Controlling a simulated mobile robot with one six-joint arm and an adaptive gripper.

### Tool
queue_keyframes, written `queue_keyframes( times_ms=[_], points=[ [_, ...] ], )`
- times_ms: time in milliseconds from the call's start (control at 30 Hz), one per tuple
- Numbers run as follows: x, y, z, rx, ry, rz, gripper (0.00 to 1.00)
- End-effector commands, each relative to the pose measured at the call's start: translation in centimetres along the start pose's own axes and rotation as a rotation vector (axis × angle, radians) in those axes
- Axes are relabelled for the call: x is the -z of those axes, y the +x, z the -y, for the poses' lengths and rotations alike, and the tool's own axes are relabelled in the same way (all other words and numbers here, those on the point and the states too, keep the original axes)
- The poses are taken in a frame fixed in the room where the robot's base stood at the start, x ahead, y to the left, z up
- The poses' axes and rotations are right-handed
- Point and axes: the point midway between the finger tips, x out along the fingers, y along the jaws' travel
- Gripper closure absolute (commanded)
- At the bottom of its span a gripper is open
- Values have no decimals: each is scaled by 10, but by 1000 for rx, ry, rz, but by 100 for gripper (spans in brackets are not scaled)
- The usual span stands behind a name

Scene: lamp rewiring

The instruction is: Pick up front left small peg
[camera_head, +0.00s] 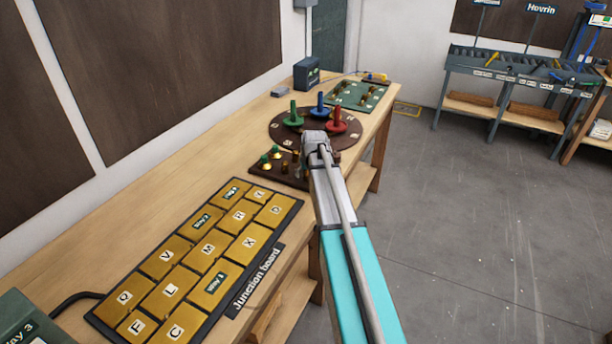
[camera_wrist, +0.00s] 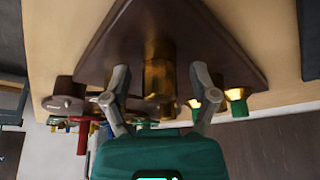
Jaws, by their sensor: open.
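A dark brown peg board (camera_head: 262,174) lies on the bench, with small brass pegs (camera_head: 285,166) and green-topped pegs (camera_head: 266,161) on it. In the head view my arm's end covers the board's right part and hides my fingertips. In the wrist view my gripper (camera_wrist: 160,92) is open, with one finger on each side of a brass peg (camera_wrist: 159,76). The fingers look apart from that peg. The peg stands on the brown board (camera_wrist: 205,32). Green-tipped brass pegs (camera_wrist: 237,101) show just right of the right finger. I cannot tell which peg is the front left one.
A round brown board (camera_head: 279,127) with green, blue and red large pegs stands just behind. The junction board (camera_head: 297,206) with brass tiles lies in front. A green board (camera_head: 345,96) is farther back. The bench's left strip (camera_head: 150,204) is clear.

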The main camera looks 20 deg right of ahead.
Motion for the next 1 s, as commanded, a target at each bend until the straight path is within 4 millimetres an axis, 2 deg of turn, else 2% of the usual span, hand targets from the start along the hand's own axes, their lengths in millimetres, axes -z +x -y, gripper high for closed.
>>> queue_keyframes(
  times_ms=[67,467,1000],
  points=[
    [0,0,0,0,0,0,26],
    [0,0,-1,0,1,0,100],
    [2,-6,-1,0,1,0,100]
  ],
)
